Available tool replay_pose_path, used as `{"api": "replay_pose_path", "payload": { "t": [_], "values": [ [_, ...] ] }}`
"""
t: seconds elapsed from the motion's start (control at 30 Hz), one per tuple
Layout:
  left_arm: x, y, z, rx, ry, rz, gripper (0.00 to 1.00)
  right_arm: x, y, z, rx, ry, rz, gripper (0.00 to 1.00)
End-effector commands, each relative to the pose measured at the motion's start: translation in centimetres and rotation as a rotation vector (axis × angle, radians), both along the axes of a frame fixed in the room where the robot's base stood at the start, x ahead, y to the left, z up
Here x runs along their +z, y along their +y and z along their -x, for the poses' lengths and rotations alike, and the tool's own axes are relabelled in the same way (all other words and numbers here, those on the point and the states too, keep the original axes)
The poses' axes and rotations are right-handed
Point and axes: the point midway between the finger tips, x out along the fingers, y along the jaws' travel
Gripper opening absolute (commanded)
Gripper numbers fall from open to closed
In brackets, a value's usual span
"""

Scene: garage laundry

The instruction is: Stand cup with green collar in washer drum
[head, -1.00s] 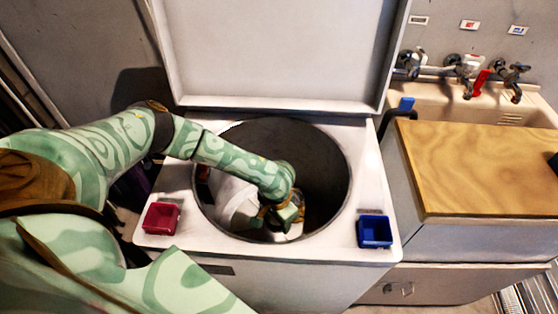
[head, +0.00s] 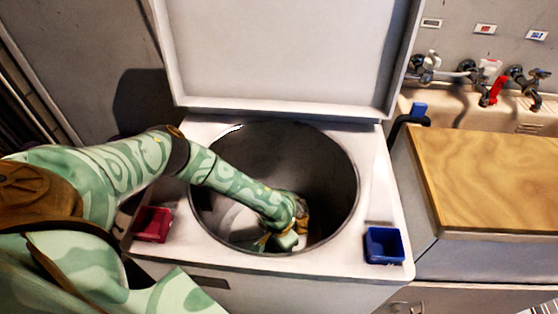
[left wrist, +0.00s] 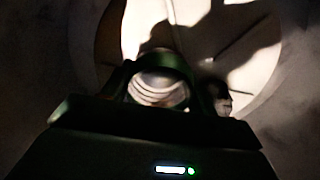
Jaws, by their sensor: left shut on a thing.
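The washer drum (head: 325,165) is a dark round opening in the top of the white washer, with its lid up. My left arm reaches down into it from the left. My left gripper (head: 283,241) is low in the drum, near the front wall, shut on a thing. In the left wrist view a pale, ringed round thing, seemingly the cup (left wrist: 158,91), shows between the fingers (left wrist: 163,75). I cannot tell if the cup touches the floor. My right gripper is not in view.
A red tray (head: 152,224) sits on the washer top at left and a blue tray (head: 384,245) at right. The raised lid (head: 285,55) stands behind the drum. A wood-topped cabinet (head: 490,180) and a sink with taps are at right.

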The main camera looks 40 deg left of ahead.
Motion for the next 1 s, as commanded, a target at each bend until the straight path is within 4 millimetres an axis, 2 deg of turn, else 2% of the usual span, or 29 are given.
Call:
{"api": "replay_pose_path", "payload": {
  "t": [0.23,0.27,0.3,0.33,0.67,0.77,1.0],
  "values": [
    [-0.5,0.0,0.0,-0.001,0.0,0.001,0.33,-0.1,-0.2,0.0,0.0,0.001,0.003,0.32],
    [-0.5,0.0,0.0,-0.001,0.0,0.001,0.64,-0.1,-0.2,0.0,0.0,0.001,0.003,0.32],
    [-0.5,0.0,0.0,-0.001,0.0,0.001,0.75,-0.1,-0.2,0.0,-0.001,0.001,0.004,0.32],
    [-0.5,0.0,0.0,-0.001,0.0,0.001,0.8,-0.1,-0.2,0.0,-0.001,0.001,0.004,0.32],
    [-0.1,0.0,0.0,-0.001,-0.001,0.0,0.8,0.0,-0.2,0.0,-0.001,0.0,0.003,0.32],
    [1.4,0.0,-0.1,-0.003,-0.003,0.0,0.8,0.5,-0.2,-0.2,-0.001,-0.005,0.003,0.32],
    [7.7,0.1,-0.1,0.001,-0.006,0.0,0.8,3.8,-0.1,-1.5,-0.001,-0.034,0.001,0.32]
  ]
}}
